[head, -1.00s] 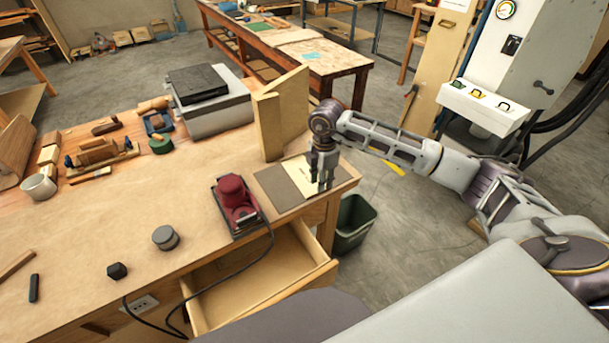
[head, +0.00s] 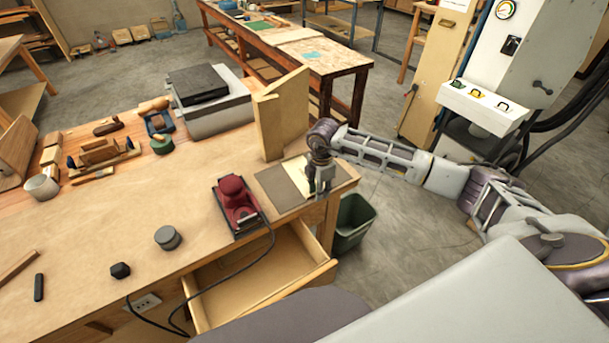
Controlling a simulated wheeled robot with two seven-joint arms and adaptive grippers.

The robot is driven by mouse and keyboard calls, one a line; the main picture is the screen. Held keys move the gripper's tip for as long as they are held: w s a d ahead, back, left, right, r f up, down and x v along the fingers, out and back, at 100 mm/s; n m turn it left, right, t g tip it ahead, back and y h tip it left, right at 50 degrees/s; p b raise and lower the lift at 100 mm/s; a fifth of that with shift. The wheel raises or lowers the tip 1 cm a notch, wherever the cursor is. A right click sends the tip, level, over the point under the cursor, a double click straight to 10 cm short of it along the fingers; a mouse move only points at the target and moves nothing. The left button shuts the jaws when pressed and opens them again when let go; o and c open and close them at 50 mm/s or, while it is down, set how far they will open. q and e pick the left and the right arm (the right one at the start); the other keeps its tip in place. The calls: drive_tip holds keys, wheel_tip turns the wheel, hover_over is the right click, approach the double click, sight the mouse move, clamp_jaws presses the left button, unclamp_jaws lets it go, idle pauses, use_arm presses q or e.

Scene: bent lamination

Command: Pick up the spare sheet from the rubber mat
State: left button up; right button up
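The spare sheet (head: 297,172), thin and pale cream, lies on the dark grey-brown rubber mat (head: 274,187) at the right end of the workbench. My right gripper (head: 320,191) points down over the right part of the sheet and mat and hides some of both. Its fingertips are small and dark here. I cannot tell whether they touch the sheet or whether it is between them. My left gripper is not in view.
A tall angled wooden piece (head: 281,120) stands just behind the mat. A red sander (head: 236,203) with a cord sits to its left. An open drawer (head: 262,277) juts out below the bench front, and a green bin (head: 353,222) stands on the floor nearby.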

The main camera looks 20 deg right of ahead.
idle(0.3)
clamp_jaws()
drive_tip(key=shift+r, duration=0.15)
wheel_tip(320, 180, up, 10)
drive_tip(key=b, duration=0.1)
idle(0.8)
